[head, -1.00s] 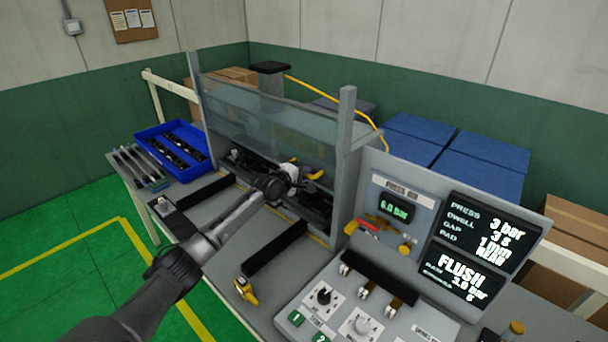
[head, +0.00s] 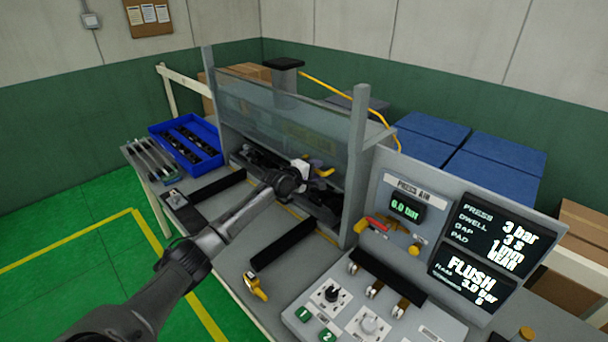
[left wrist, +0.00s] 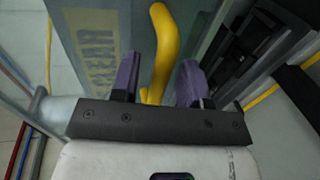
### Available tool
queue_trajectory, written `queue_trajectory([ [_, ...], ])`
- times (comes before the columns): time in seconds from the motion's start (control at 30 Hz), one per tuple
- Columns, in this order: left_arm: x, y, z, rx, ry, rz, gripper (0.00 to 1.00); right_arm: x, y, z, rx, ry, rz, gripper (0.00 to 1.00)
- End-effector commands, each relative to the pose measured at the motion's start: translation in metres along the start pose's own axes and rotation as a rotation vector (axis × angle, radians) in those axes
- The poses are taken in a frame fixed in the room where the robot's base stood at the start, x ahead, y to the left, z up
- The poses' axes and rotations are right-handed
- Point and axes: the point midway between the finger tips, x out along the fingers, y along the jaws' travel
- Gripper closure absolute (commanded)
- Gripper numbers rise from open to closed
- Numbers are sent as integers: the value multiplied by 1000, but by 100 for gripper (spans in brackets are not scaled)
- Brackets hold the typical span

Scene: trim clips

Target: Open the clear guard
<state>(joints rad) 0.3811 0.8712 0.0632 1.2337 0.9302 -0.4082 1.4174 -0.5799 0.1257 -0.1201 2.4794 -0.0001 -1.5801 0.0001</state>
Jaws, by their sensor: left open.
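The clear guard (head: 285,117) is a see-through panel between two grey posts of the press frame. Its lower edge hangs above the dark fixture, with a gap beneath. A yellow handle (head: 327,172) shows at its lower right part. My left gripper (head: 316,167) is at this handle, its arm reaching over the bench from the front. In the left wrist view the two purple fingers (left wrist: 158,78) are apart, with the curved yellow handle (left wrist: 160,45) between them. I cannot tell whether either finger touches it. My right gripper is not in view.
A blue tray (head: 218,163) with dark parts stands left of the press. The control panel (head: 385,323) and display screens (head: 483,235) are at the right. Grey posts (head: 356,160) flank the guard closely. Black bars (head: 283,244) lie on the bench front.

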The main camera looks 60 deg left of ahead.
Motion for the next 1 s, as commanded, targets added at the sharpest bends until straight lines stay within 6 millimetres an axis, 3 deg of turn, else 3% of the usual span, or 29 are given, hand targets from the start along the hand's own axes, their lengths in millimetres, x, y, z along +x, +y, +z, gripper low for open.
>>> queue_trajectory([
  [0.17, -16, -1, 1, 1, -2, -1, 59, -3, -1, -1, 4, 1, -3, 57],
  [0.7, -102, -1, 1, 1, -1, -1, 59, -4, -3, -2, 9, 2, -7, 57],
  [1.0, -130, 0, 0, 1, -1, 1, 59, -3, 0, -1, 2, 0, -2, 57],
])
